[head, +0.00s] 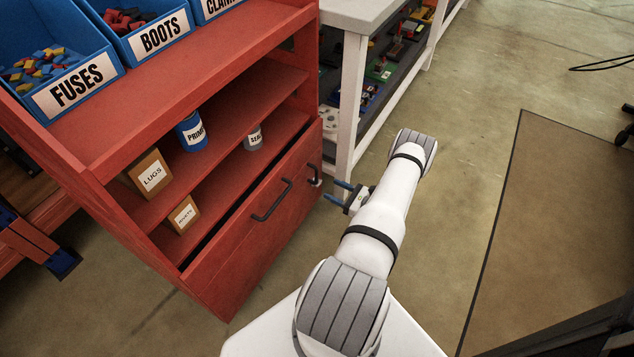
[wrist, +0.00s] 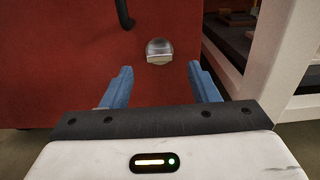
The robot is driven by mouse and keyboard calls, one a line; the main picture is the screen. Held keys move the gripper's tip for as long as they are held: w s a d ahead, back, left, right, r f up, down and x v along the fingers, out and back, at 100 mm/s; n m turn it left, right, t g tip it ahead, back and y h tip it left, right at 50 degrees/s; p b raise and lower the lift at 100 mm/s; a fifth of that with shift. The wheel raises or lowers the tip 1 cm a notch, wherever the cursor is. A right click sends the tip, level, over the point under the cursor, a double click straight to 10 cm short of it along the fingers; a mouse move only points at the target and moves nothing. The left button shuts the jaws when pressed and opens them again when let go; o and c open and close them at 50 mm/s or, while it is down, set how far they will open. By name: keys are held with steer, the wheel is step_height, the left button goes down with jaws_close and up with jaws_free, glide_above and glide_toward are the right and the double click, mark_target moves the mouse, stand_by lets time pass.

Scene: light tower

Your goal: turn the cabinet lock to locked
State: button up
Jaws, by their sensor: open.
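The red cabinet (head: 226,266) stands at the left in the head view, with a dark bar handle (head: 271,201) on its front panel. The lock (head: 315,180) is a small silvery piece at the panel's right edge. In the wrist view the lock (wrist: 160,51) is a rounded metal knob on the red face, ahead of my gripper and centred between its fingers. My gripper (head: 338,192) has blue fingers, open and empty, pointing at the cabinet front. In the wrist view the fingertips (wrist: 160,70) look short of the lock, with no contact visible. The lock's turn position cannot be told.
A white workbench frame (head: 350,90) stands just right of the cabinet, and its leg (wrist: 275,55) is close to my right finger. Blue bins (head: 75,80) and boxes such as the lugs box (head: 150,173) sit on the cabinet shelves. Open floor lies to the right.

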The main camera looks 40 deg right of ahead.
mark_target(320, 183)
steer(key=b+x, duration=0.1)
steer(key=x, duration=0.5)
steer(key=shift+s, duration=0.1)
steer(key=shift+c, duration=0.5)
steer(key=c, duration=0.9)
